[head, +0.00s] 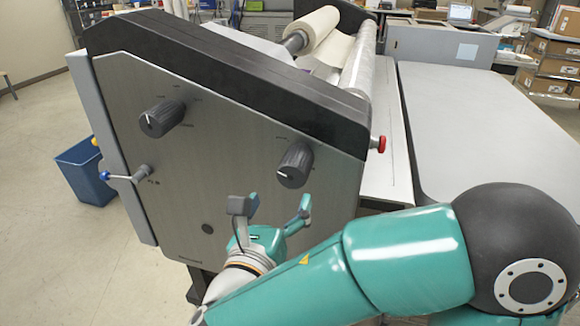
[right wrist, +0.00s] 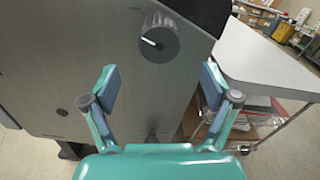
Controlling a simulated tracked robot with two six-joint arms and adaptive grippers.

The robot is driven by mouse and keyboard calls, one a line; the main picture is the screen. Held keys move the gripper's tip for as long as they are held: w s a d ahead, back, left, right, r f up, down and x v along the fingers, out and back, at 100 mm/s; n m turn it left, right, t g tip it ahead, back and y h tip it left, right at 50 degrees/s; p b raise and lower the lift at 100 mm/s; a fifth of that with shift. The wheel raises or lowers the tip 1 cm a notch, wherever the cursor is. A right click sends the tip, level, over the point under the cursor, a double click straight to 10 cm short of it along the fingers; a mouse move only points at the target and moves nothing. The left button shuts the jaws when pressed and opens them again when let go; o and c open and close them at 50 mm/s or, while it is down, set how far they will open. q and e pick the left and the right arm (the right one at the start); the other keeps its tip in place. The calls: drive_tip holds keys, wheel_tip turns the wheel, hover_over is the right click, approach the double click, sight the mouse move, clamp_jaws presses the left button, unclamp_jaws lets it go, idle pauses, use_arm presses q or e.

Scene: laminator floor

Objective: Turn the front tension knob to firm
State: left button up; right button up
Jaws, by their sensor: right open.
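The laminator's side panel (head: 225,160) carries two dark knobs with white pointer lines. One knob (head: 294,164) is on the right of the panel, near the red button; the other knob (head: 161,118) is at the upper left. I cannot tell which is the front tension knob, as the markings are too small to read. My right gripper (head: 272,208) is open and empty, below the right-hand knob and apart from it. In the right wrist view a knob (right wrist: 158,38) sits beyond the open fingers (right wrist: 158,92), its white line pointing to the upper left. My left gripper is not in view.
A blue-tipped lever (head: 125,177) sticks out at the panel's left edge. A red button (head: 378,143) is on the right edge. A grey table (head: 480,130) stands to the right, and a blue bin (head: 85,172) is on the floor at left.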

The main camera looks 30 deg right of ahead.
sight(295, 168)
drive_tip(key=p+x, duration=0.2)
drive_tip(key=x, duration=0.9)
drive_tip(key=shift+w+d, duration=0.1)
drive_tip(key=shift+w, duration=0.05)
drive_tip(key=shift+c, duration=0.3)
